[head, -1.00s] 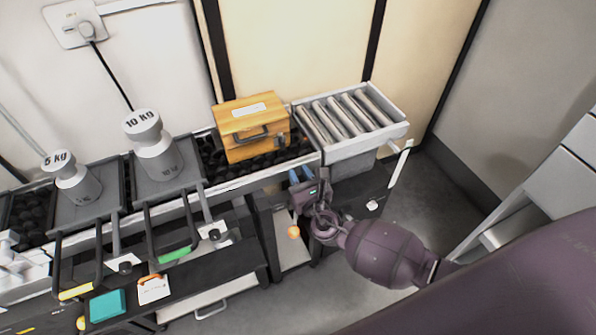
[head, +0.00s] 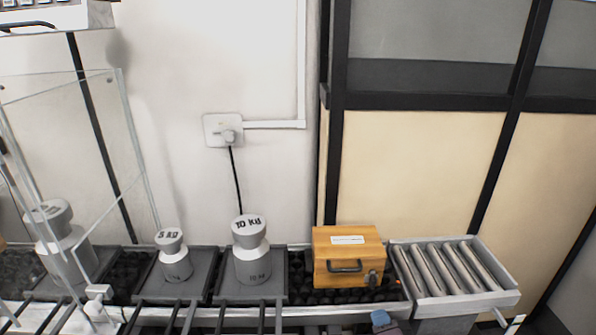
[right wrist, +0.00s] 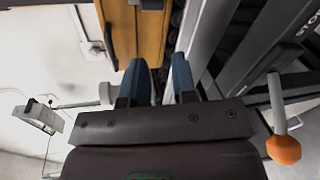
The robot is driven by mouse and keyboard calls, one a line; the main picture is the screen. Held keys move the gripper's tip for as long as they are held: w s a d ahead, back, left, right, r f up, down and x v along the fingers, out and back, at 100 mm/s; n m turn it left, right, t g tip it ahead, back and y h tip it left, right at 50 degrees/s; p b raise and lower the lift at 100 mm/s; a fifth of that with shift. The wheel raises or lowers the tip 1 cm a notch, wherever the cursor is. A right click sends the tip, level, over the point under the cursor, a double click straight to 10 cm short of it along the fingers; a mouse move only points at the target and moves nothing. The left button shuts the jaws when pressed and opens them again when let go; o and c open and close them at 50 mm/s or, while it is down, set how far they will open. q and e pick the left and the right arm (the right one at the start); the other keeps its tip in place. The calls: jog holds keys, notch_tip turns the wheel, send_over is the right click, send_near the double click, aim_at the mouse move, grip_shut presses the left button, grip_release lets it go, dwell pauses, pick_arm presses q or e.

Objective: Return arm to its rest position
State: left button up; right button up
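My right gripper (head: 382,320) shows only as blue fingertips at the bottom edge of the head view, in front of the wooden box and the roller section. In the right wrist view its two blue fingers (right wrist: 158,84) stand apart with nothing between them. The rest of the right arm is below the head picture. My left gripper is not in view. The wooden box (head: 348,274) with a dark handle rests on the conveyor. Its wooden side (right wrist: 139,40) also shows ahead of the fingers in the right wrist view.
A 10 kg weight (head: 252,262) and a 5 kg weight (head: 175,262) stand on dark trays left of the box. A larger weight (head: 62,245) stands behind clear panels. Silver rollers (head: 450,266) lie right of the box. An orange knob (right wrist: 284,150) is beside my right gripper.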

jog(key=s+d+f+m+g, duration=0.1)
jog(key=s+d+m, duration=0.1)
jog(key=s+m, duration=0.5)
jog(key=s+d+f+m+g+p, duration=0.1)
jog(key=s+d+f+m+g, duration=0.1)
jog(key=s+m, duration=0.4)
jog(key=s+d+f+m+g, duration=0.1)
jog(key=s+d+m, duration=0.3)
jog(key=s, duration=0.9)
jog(key=m, duration=0.3)
jog(key=shift+s+f+m+g+h, duration=0.2)
jog(key=shift+m+g+h, duration=0.1)
jog(key=shift+h, duration=0.1)
